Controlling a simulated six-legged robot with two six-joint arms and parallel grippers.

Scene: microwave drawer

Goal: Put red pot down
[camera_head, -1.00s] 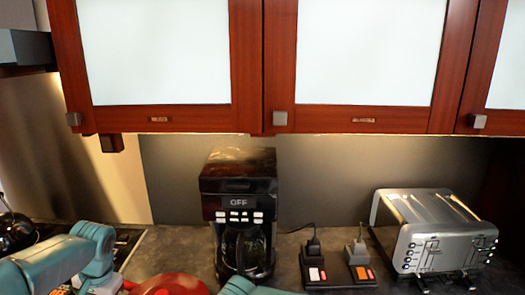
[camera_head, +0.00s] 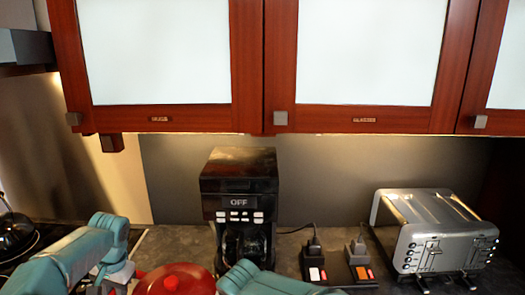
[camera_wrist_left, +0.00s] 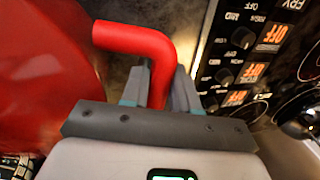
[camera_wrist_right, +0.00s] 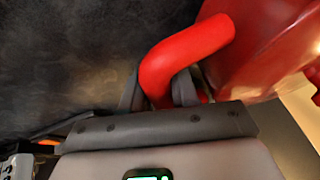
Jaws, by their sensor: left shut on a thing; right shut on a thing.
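The red pot (camera_head: 178,280) with its red lid is at the bottom of the head view, cut off by the lower edge. My left gripper (camera_wrist_left: 158,82) is shut on one bent red handle (camera_wrist_left: 135,38) of the pot, whose body (camera_wrist_left: 40,75) fills the left of that view. My right gripper (camera_wrist_right: 158,88) is shut on the other red handle (camera_wrist_right: 190,50), with the pot's side (camera_wrist_right: 262,45) at upper right. The pot hangs or rests between both arms; I cannot tell whether its bottom touches the counter.
A black coffee maker (camera_head: 238,185) stands behind the pot on the dark counter (camera_head: 180,242). Two small switch blocks (camera_head: 312,272) and a toaster (camera_head: 438,235) are to the right. A stove panel with knobs (camera_wrist_left: 225,75) is beside my left gripper. Cabinets (camera_head: 265,120) hang above.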

